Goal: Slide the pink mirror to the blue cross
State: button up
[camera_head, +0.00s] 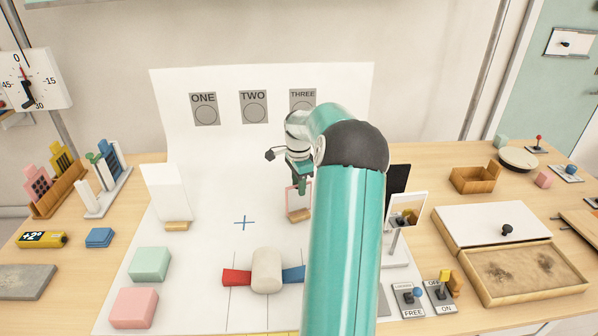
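The pink mirror (289,203) is a small pink-framed panel on a wooden foot. It stands upright on the white sheet, right of the blue cross (244,223) and slightly farther back. The cross is a thin flat mark on the sheet, bare and fully visible. My gripper (302,188) points down at the mirror's upper right part and overlaps it in the picture. I cannot tell whether the fingers touch it or how far apart they are. My teal arm passes just right of the mirror.
A white panel on a wooden foot (168,192) stands left of the cross. A cream cylinder (267,270) lies in front, between red (236,277) and blue (293,274) pieces. A white-framed mirror (407,207) stands right of my arm. The sheet around the cross is clear.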

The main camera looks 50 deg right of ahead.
send_over(299, 212)
notch_tip(299, 212, down, 6)
jog(key=shift+w+d+r, duration=0.15)
jog(key=shift+r, duration=0.05)
grip_shut()
